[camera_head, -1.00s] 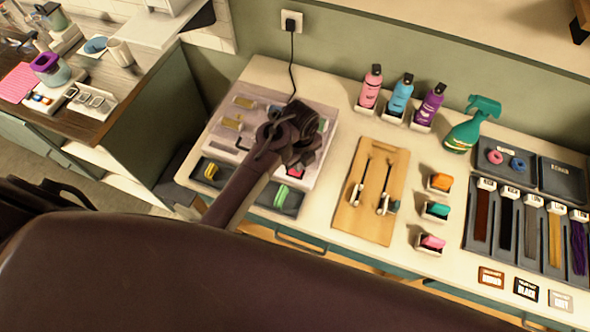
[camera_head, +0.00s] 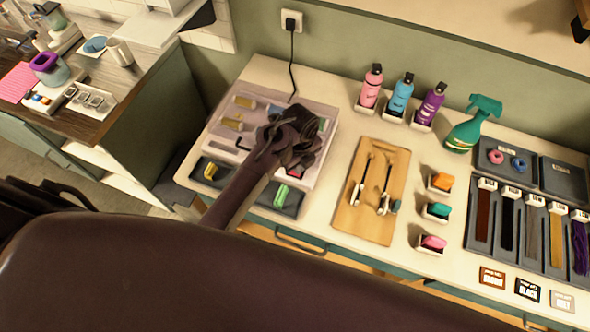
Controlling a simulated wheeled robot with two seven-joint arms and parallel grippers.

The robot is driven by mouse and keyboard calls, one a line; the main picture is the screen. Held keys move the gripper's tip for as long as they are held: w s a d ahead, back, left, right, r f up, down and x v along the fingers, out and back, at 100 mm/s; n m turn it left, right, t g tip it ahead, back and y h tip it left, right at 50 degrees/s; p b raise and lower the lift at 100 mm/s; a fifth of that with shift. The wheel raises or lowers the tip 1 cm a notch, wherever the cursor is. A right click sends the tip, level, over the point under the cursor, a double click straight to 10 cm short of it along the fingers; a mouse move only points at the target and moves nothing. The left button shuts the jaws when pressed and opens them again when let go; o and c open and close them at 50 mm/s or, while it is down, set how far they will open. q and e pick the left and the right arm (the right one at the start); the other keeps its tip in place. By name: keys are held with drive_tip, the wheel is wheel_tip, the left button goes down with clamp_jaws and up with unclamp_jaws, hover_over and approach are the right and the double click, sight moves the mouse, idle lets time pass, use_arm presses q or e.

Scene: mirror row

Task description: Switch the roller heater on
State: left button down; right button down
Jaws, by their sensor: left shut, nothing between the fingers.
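The roller heater (camera_head: 246,88) is a pale tray-like unit at the left end of the counter, with a black cord running up to a wall outlet (camera_head: 291,21). Several rollers (camera_head: 232,122) show on its left side. My left gripper (camera_head: 305,135) is over the right half of the heater, shut and empty. The gripper and its arm hide the middle of the heater, and I cannot see a switch or whether the gripper touches anything. My right gripper is not in view.
A dark tray (camera_head: 232,193) with green and yellow clips lies in front of the heater. A wooden board (camera_head: 350,215) with two tools is to the right. Bottles (camera_head: 401,95) and a green spray bottle (camera_head: 473,125) stand behind. Strand trays (camera_head: 530,225) fill the right end.

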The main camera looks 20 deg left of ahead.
use_arm(q)
drive_tip(key=shift+f, duration=0.3)
drive_tip(key=shift+s, duration=0.1)
drive_tip(key=shift+r+p, duration=0.9)
drive_tip(key=shift+r, duration=2.65)
drive_tip(key=shift+f, duration=0.1)
